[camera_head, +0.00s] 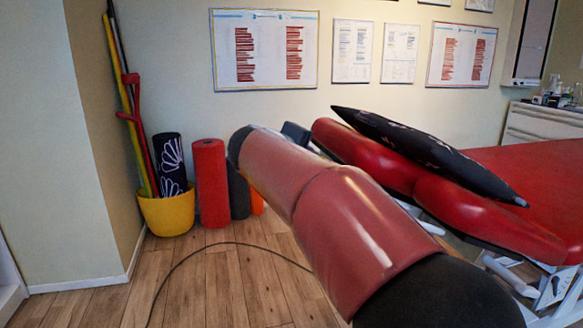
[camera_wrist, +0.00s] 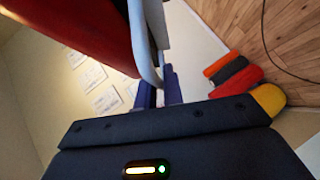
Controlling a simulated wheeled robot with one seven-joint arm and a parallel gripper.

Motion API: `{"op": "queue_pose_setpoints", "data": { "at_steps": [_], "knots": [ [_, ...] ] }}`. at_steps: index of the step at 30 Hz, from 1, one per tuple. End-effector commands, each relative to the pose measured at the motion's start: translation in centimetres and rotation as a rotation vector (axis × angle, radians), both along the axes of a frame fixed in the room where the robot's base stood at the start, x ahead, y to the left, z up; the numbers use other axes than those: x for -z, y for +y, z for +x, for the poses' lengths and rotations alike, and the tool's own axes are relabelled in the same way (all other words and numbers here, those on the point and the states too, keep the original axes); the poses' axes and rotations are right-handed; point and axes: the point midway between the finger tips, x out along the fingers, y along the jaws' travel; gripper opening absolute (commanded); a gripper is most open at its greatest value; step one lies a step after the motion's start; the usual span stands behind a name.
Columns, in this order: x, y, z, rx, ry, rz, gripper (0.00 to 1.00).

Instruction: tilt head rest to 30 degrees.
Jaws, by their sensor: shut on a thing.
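The red padded head rest (camera_head: 340,142) is at the near left end of the red treatment table (camera_head: 545,165) in the head view. It slopes, its far left end higher. In the wrist view its red pad (camera_wrist: 82,25) fills the upper left, with a pale grey edge bar (camera_wrist: 148,45) along it. My gripper (camera_wrist: 159,82) has its two dark blue fingers at the lower end of this bar, shut on it. The exact contact is partly hidden. In the head view my gripper (camera_head: 296,133) is mostly hidden behind my arm. The head rest's angle cannot be read.
A yellow pot (camera_head: 167,212) with poles, a red roll (camera_head: 211,185) and other rolls stand by the wall. A cable (camera_head: 180,262) crosses the wooden floor, otherwise clear at left.

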Motion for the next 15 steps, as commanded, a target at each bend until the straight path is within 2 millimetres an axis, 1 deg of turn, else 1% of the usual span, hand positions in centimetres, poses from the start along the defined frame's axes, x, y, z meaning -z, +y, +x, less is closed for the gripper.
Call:
{"op": "queue_pose_setpoints", "data": {
  "at_steps": [1,4,7,15],
  "knots": [
    [-1.7,-0.8,0.2,0.007,-0.003,0.001,0.00],
    [-2.8,-1.3,0.3,0.005,-0.002,0.001,0.00],
    [-3.1,-1.6,0.4,0.004,-0.002,-0.001,0.00],
    [-3.0,-1.5,0.4,0.004,-0.001,-0.001,0.00]
  ]
}}
